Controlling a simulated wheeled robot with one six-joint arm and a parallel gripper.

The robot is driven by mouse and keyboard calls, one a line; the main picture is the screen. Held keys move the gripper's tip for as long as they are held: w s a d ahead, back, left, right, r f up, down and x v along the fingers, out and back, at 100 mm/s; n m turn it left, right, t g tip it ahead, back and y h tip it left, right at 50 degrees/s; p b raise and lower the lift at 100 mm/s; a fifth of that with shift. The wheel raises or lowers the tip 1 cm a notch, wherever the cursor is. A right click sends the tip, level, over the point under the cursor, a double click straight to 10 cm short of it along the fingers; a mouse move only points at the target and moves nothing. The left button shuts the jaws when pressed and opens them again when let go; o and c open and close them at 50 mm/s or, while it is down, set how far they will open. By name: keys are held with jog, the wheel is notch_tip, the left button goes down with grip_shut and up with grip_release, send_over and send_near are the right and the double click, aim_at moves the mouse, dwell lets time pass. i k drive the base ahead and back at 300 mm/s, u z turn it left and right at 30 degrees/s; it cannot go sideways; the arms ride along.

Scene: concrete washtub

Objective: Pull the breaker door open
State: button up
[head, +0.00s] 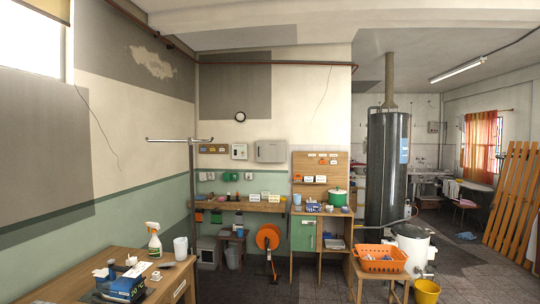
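A light grey wall box (271,152), which looks like the breaker box, is mounted on the back wall above the long wooden shelf. Its front door appears shut and flush; a handle or latch is too small to make out. A smaller pale box (239,151) with a dark window or dial hangs just left of it. I cannot tell from any label which one is the breaker. My gripper is not in view.
A wooden shelf (240,206) with small items runs below the boxes, with an orange reel (268,237) under it. A wooden cabinet (318,168) stands right. A cluttered table (170,278) is front left, beside a metal T-stand (193,185).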

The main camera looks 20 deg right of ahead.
aim_at(266, 151)
jog(key=z, duration=0.55)
jog(key=i, duration=5.15)
jog(key=u, duration=1.1)
jog(key=i, duration=1.25)
jog(key=z, duration=0.8)
